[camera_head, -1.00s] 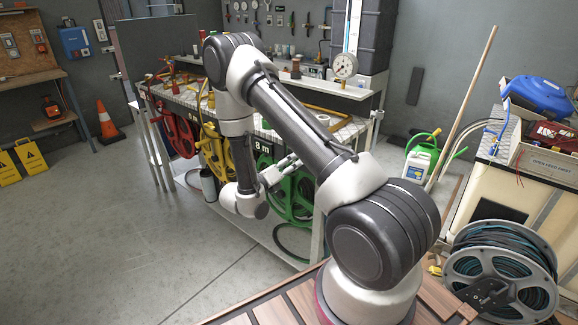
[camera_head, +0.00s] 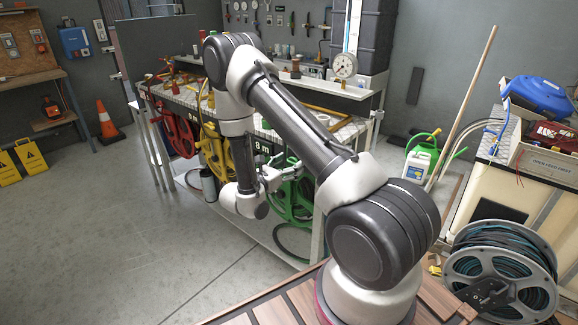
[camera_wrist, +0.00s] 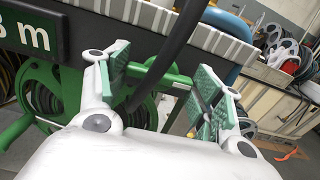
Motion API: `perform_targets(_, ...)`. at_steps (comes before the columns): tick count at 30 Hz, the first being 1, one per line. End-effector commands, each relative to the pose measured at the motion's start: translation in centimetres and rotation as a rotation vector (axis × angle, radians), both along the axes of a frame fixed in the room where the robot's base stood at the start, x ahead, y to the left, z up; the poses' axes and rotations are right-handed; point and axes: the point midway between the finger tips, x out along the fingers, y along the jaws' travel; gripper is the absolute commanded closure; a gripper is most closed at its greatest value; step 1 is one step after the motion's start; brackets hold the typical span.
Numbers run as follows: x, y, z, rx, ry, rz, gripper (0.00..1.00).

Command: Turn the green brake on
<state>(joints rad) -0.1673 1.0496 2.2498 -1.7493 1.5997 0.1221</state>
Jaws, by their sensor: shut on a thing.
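The green hose reel (camera_head: 293,200) hangs under the front of the bench, partly behind my arm. In the wrist view its green frame (camera_wrist: 45,88) is at the left, and a green bar (camera_wrist: 172,79) crosses between my fingers. My gripper (camera_wrist: 163,72) is at this reel, with one green-padded finger on each side of the bar and shut on it, though the fingers look well apart. I take this bar for the green brake; its exact contact and angle are unclear. In the head view my gripper (camera_head: 284,170) is small, in front of the reel's upper part.
A red reel (camera_head: 178,133) and a yellow reel (camera_head: 217,150) hang to the left. A dark hose or rod (camera_wrist: 176,45) passes close between my fingers. The bench edge (camera_wrist: 170,18) is just above. The floor (camera_head: 120,215) at left is clear.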

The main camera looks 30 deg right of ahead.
Motion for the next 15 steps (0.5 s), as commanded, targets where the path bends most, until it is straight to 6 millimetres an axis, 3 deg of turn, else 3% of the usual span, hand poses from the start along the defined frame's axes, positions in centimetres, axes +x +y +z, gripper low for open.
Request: perform_targets(15,-0.07,0.05,-0.17,0.020,-0.043,0.001,0.58)
